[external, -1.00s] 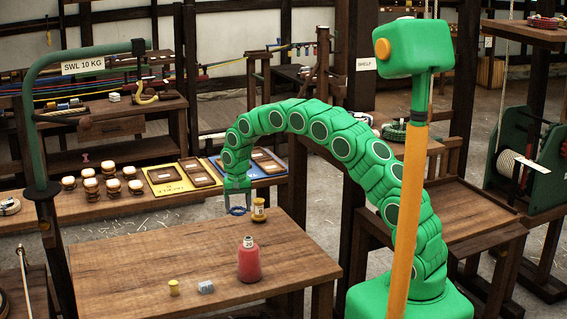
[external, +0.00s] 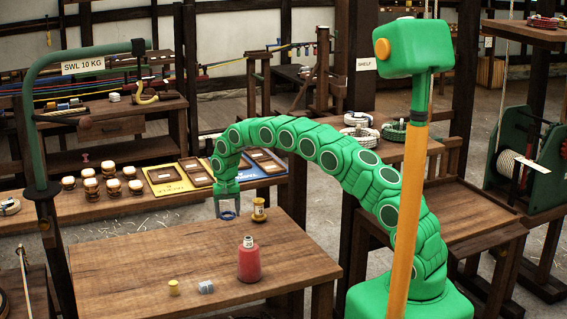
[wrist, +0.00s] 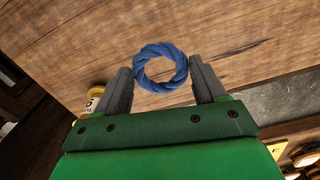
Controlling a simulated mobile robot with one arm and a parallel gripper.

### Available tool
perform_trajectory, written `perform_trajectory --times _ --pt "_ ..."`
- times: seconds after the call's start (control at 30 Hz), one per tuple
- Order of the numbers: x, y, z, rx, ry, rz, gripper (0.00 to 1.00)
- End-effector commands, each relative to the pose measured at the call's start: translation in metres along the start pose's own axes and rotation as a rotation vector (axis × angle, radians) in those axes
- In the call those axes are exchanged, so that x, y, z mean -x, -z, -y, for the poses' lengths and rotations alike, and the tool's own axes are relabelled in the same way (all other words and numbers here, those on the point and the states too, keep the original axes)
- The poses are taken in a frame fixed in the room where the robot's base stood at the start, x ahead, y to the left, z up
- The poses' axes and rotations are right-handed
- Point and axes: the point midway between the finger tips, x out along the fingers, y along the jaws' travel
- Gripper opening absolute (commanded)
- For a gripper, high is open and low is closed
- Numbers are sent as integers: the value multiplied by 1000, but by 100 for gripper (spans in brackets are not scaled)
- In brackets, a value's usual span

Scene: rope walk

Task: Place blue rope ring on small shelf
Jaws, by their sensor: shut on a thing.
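The blue rope ring (external: 229,216) is held between the fingertips of my gripper (external: 228,206), near the far edge of the wooden table (external: 150,262). In the wrist view the ring (wrist: 160,46) is a twisted blue loop gripped from both sides by the grey fingers of my gripper (wrist: 160,75). Wood grain shows through and around it; I cannot tell its exact height above the table. A white label reading SHELF (external: 366,64) is on a dark post at the back. Which surface it names is unclear.
A yellow-labelled spool (external: 259,209) stands just right of the ring. A red bottle (external: 248,262), a grey cube (external: 206,287) and a small yellow spool (external: 173,287) stand nearer the front. Rope coils (external: 361,119) lie behind my arm. The table's left half is clear.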

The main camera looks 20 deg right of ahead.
Motion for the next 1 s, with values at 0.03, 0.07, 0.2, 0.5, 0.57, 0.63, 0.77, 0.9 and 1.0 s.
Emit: perform_trajectory --times 0.03,0.07,0.2,0.5,0.57,0.63,0.77,0.9,1.0 --pt "-3 2 1 0 0 0 42" --pt "-3 3 2 0 1 -1 42" --pt "-6 6 4 0 2 -2 42" --pt "-8 8 6 1 1 -2 42" --pt "-8 8 5 1 1 -2 42" --pt "-8 8 6 1 1 -2 42" --pt "-8 7 5 1 1 -2 42" --pt "-7 6 4 1 1 -2 42" --pt "-4 4 3 1 1 -1 42"
